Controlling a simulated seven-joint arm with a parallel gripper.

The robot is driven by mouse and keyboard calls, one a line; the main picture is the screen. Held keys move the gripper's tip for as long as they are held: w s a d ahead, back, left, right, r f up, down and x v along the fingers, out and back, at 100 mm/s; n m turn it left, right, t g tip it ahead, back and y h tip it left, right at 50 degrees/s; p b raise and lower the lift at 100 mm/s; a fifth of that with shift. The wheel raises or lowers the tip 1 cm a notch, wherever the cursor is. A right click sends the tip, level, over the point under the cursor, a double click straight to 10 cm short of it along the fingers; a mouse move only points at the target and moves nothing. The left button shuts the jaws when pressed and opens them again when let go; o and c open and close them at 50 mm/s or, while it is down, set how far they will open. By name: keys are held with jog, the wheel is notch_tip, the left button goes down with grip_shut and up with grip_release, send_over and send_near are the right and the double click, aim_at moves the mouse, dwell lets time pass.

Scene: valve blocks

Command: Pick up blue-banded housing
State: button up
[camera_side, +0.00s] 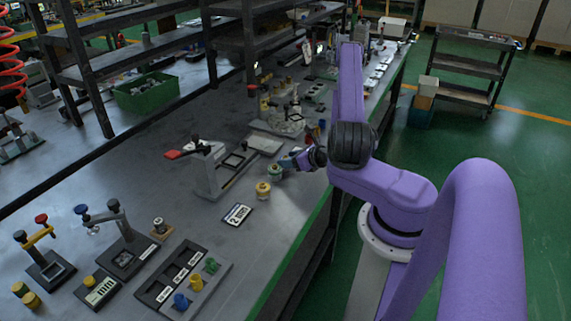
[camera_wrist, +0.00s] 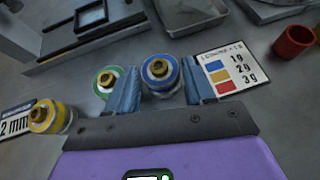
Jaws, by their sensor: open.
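The blue-banded housing (camera_wrist: 160,70) is a short round piece with a blue ring and a brass knob on top. It stands upright in the wrist view, between the two blue fingers of my gripper (camera_wrist: 160,84). The gripper is open, with a finger on each side of the housing; I cannot tell whether either touches it. In the side view my gripper (camera_side: 294,161) is low over the bench and hides the blue-banded housing. A green-banded housing (camera_wrist: 105,80) stands just left of the left finger. A yellow-banded housing (camera_wrist: 46,118) stands further left.
A colour-coded card (camera_wrist: 229,69) lies right of the fingers, with a red cup (camera_wrist: 294,42) beyond. A grey tray (camera_wrist: 190,14) and a clamp stand (camera_side: 212,169) are near. A "2 mm" card (camera_side: 237,214) lies on the bench. Bare bench lies left of the clamp stand.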

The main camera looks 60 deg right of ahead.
jog(key=c, duration=0.8)
jog(key=shift+r, duration=0.1)
